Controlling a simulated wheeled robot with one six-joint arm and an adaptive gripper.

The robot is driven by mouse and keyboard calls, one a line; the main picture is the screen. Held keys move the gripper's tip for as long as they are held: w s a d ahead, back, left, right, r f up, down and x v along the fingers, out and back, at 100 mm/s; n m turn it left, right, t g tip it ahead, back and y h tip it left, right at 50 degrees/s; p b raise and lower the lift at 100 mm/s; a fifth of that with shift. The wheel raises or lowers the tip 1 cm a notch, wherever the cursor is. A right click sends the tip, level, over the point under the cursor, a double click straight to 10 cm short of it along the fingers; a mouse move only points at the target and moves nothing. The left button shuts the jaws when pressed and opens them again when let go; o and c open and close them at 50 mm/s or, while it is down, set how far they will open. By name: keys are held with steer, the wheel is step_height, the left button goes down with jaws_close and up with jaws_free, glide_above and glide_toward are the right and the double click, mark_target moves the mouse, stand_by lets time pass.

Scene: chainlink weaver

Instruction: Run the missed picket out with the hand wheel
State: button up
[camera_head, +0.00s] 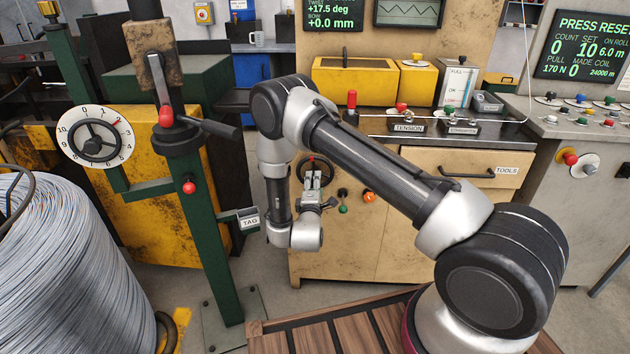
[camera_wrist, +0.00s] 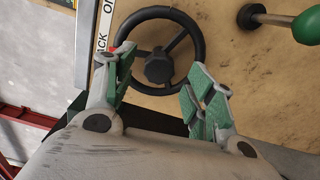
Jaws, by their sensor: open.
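A black three-spoke hand wheel (camera_wrist: 158,68) is mounted on the worn cream cabinet front, straight ahead of my gripper in the wrist view. A small red spot shows at its left rim, by my left finger. A label strip (camera_wrist: 105,25) left of the wheel is partly cut off; "ACK" and "O" can be read. My gripper (camera_head: 316,178) is open, its green-padded fingers spread before the lower part of the wheel in the wrist view. I cannot tell whether a finger touches the rim. In the head view my gripper partly hides the wheel. I cannot make out the missed picket.
A green knob (camera_wrist: 307,27) on a metal stem juts out right of the wheel. An orange knob (camera_head: 369,197) sits right of my gripper. A green post (camera_head: 205,240) with a TAG holder (camera_head: 249,221) stands left. A wire coil (camera_head: 60,270) fills the lower left.

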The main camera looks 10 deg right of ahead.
steer(key=v, duration=0.7)
steer(key=shift+s, duration=0.4)
